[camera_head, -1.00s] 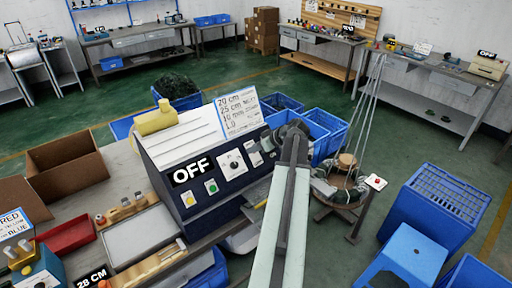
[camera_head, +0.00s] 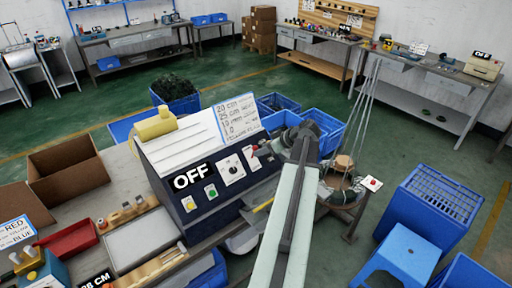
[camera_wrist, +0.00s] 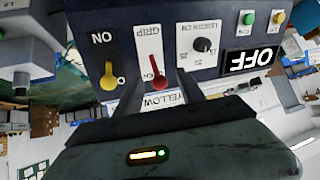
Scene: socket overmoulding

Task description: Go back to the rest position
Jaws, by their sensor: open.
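My gripper (camera_head: 270,151) is at the right end of the dark blue control box (camera_head: 225,211), in front of its panel. In the wrist view my gripper (camera_wrist: 160,92) is open, its two fingers apart with nothing held between them. A red lever (camera_wrist: 157,74) under a GRIP label lies just beyond the fingertips, close to the gap; I cannot tell whether they touch it. A yellow lever (camera_wrist: 108,76) is to its left. The black OFF sign (camera_wrist: 248,59) and a knob (camera_wrist: 203,45) show upside down. My arm partly hides the box's right side in the head view.
A workbench (camera_head: 120,182) bears the box, trays and an open carton (camera_head: 68,170). A stand with a round top (camera_head: 344,162) is close to the right of my arm. Blue crates (camera_head: 435,205) and a blue stool (camera_head: 404,250) are farther right. Green floor lies open behind.

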